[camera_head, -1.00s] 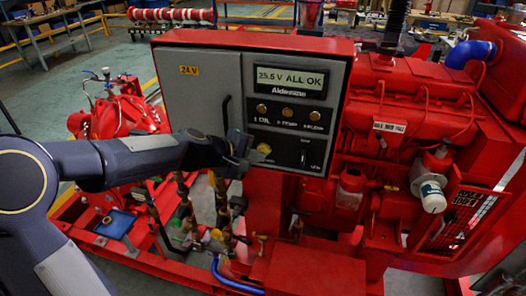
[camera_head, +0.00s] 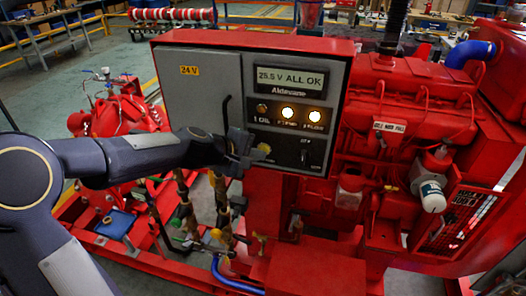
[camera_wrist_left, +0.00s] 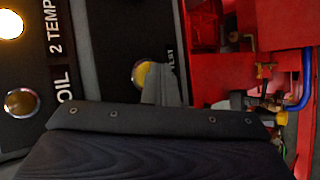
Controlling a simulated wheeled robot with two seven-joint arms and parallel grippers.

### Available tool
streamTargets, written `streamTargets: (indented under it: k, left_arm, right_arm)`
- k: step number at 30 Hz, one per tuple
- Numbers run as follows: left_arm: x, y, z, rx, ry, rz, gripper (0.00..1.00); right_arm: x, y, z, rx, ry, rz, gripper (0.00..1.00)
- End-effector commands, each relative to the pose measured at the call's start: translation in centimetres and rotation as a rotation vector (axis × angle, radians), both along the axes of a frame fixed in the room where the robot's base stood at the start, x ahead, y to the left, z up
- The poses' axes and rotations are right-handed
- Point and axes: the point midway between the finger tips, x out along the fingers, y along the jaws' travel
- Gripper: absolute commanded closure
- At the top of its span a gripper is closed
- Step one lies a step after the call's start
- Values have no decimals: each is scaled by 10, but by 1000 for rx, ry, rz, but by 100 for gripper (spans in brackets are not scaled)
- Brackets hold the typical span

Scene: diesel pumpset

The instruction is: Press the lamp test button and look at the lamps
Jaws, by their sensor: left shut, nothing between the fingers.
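The yellow lamp test button (camera_head: 265,148) is low on the panel of the red control box, partly hidden by my gripper. My left gripper (camera_head: 247,147) is shut and empty, its tip at the button. In the wrist view the tip overlaps the button (camera_wrist_left: 140,72); I cannot tell how far it is pressed. The second lamp (camera_head: 288,112) and third lamp (camera_head: 315,116) glow bright. The first lamp, "1 OIL" (camera_head: 262,107), is dark; it also looks unlit in the wrist view (camera_wrist_left: 20,102). My right gripper is not in view.
The display (camera_head: 290,79) reads "25.5 V ALL OK". A black selector knob (camera_head: 305,155) sits right of the button. The grey cabinet door (camera_head: 197,90) is on the left. Pipes and valves (camera_head: 215,215) crowd below the box, and the red engine (camera_head: 400,120) stands to the right.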

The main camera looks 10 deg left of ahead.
Motion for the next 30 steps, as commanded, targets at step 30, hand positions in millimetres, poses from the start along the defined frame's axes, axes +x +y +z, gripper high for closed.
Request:
streamTargets:
  k: [30]
  left_arm:
    - [-49, 2, -1, 1, -2, 0, 100]
  right_arm:
    - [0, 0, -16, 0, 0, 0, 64]
